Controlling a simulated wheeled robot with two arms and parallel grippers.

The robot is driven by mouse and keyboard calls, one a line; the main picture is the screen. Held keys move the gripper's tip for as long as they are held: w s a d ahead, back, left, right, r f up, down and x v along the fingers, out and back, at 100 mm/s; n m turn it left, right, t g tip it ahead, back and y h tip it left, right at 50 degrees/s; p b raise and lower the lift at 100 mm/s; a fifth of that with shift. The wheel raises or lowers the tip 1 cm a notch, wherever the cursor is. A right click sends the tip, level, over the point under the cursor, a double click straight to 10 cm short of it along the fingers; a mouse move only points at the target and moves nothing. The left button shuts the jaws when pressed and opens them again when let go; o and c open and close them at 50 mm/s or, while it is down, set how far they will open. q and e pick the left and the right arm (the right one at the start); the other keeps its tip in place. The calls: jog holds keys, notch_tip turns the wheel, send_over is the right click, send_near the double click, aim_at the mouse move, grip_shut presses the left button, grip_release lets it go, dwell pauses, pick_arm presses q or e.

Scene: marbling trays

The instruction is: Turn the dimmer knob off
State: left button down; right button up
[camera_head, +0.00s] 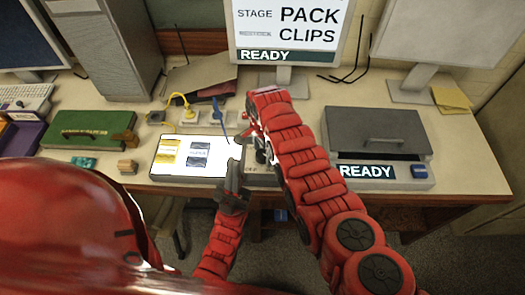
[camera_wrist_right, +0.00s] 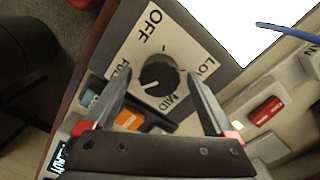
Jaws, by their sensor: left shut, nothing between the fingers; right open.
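The black round dimmer knob (camera_wrist_right: 160,74) sits on a pale dial plate (camera_wrist_right: 190,42) marked OFF, LOW, MID and FULL in the right wrist view. Its white pointer mark points to the lower left, between FULL and MID, away from OFF. My right gripper (camera_wrist_right: 155,85) is open, one finger on each side of the knob in the picture. I cannot tell whether the fingers touch it. In the head view my right arm hides the knob, and the right gripper (camera_head: 262,145) is mostly hidden. My left gripper (camera_head: 236,178) is shut and empty in front of the lit panel.
The lit white panel (camera_head: 220,143) holds a yellow and a dark item. An orange switch (camera_wrist_right: 128,120) and a red switch (camera_wrist_right: 265,111) are near the dial. A grey case (camera_head: 375,130) stands at right, a green case (camera_head: 90,126) at left. A screen (camera_head: 285,30) reads PACK CLIPS, READY.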

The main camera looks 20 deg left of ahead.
jog(key=c, duration=1.4)
